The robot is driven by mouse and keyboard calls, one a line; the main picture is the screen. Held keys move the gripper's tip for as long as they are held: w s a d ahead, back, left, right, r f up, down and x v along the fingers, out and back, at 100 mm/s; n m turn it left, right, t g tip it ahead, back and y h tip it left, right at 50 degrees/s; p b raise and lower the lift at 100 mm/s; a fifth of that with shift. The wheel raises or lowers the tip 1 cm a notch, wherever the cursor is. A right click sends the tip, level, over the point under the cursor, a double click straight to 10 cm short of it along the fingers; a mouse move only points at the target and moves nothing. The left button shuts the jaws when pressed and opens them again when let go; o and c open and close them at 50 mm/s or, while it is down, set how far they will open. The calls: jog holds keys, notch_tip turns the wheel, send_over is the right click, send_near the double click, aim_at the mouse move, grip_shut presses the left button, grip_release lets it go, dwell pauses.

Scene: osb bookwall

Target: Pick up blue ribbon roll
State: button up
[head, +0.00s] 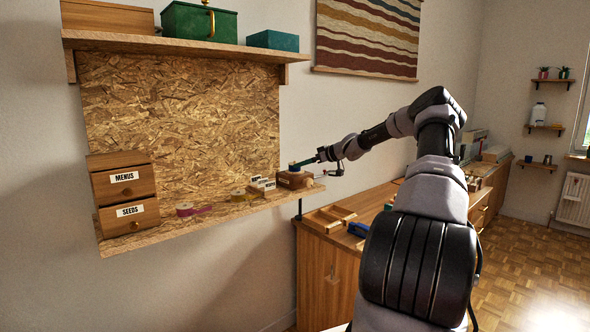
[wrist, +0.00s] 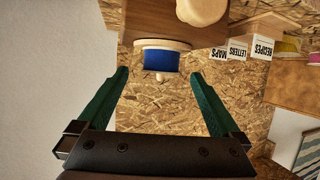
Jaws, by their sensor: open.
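The blue ribbon roll (wrist: 161,60) shows in the wrist view as a blue band between pale wooden ends, beside a wooden block (wrist: 168,20) with a round pale knob. My gripper (wrist: 160,75) has green fingers spread apart, one on each side of the roll's line, with a gap on both sides. The fingertips appear just short of the roll, and nothing is between them. In the head view, my gripper (head: 306,162) is at the shelf's right end, by the small blue roll (head: 293,167) at the wooden block (head: 296,180); the fingers partly hide it.
The OSB shelf (head: 215,215) also holds a pink ribbon roll (head: 184,209), a yellow ribbon roll (head: 238,194), labelled card boxes (head: 262,186) and drawers marked MENUS and SEEDS (head: 124,194). An upper shelf (head: 180,44) overhangs it. A wooden cabinet (head: 320,270) stands below right.

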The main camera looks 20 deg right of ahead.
jog(key=x, duration=0.5)
jog(key=shift+f, duration=0.2)
jog(key=shift+a, duration=0.1)
jog(key=c, duration=1.5)
